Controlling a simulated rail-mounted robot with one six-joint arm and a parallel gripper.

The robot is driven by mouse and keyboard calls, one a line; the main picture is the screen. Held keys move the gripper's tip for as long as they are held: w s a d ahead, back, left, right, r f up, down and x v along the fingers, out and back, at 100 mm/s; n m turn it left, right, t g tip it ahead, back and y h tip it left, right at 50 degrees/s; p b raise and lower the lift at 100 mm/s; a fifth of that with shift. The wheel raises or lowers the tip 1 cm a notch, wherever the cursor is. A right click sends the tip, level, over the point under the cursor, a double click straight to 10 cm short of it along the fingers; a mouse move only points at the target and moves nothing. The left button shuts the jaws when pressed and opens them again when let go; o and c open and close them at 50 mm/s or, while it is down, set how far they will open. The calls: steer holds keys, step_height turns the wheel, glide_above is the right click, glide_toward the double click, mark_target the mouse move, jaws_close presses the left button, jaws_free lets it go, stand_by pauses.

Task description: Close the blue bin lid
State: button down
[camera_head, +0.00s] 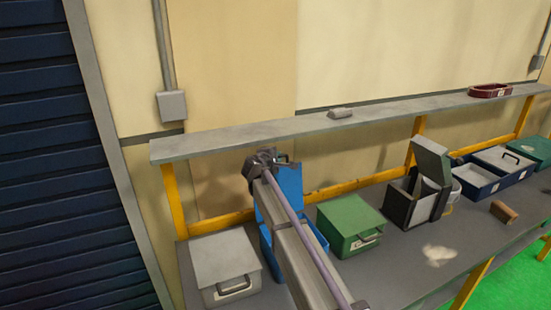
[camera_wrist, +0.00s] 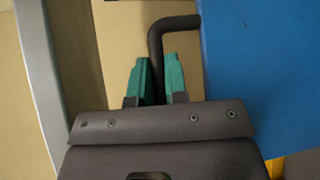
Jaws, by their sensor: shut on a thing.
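The blue bin (camera_head: 265,243) stands on the workbench, partly hidden behind my arm. Its blue lid (camera_head: 289,183) is raised, standing roughly upright at the back of the bin. In the wrist view the lid (camera_wrist: 262,75) fills the right side as a flat blue panel. A dark bent handle (camera_wrist: 172,24) reaches left from the lid's edge and turns down between my fingers. My gripper (camera_wrist: 158,80) has teal fingertips on both sides of the handle and is shut on it. In the head view my gripper (camera_head: 268,160) is at the lid's upper left.
A closed white bin (camera_head: 222,262) stands left of the blue bin, and a closed green bin (camera_head: 348,222) stands right. A grey shelf (camera_head: 220,143) runs just above and behind the lid. A dark bin with a raised green lid (camera_head: 432,160) is farther right.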

steer(key=s, duration=0.1)
steer(key=s+d, duration=0.1)
steer(key=s, duration=0.1)
steer(key=shift+d+r, duration=0.25)
steer(key=shift+d, duration=0.1)
steer(key=c, duration=1.1)
jaws_free()
steer(key=shift+c, duration=0.2)
steer(key=p+v, duration=0.3)
steer(key=v, duration=0.7)
steer(key=shift+s+a, duration=0.15)
steer(key=shift+s, duration=0.2)
